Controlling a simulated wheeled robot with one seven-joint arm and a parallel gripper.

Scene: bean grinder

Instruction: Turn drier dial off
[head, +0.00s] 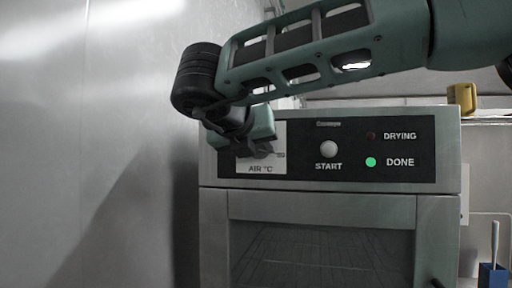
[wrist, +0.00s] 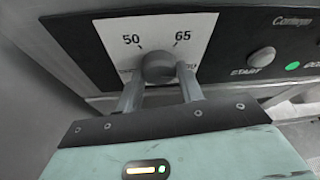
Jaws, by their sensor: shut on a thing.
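The drier (head: 320,205) is a grey metal cabinet with a black control panel. Its dial (wrist: 158,66) is a dark grey round knob on a white plate (wrist: 112,34) marked 50 and 65 in the wrist view. My gripper (wrist: 158,78) is at the dial, one finger on each side of it, and is shut on it. In the head view my gripper (head: 258,150) covers the dial, and only part of the white plate with "AIR °C" shows. Lower marks on the plate are partly hidden by the fingers. The dial's pointer cannot be made out.
A round START button (head: 328,149) sits right of the dial. The green DONE light (head: 371,162) is lit; the DRYING light (head: 371,135) is dark. A bare wall (head: 100,150) stands close on the left. A yellow object (head: 463,97) is at the upper right.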

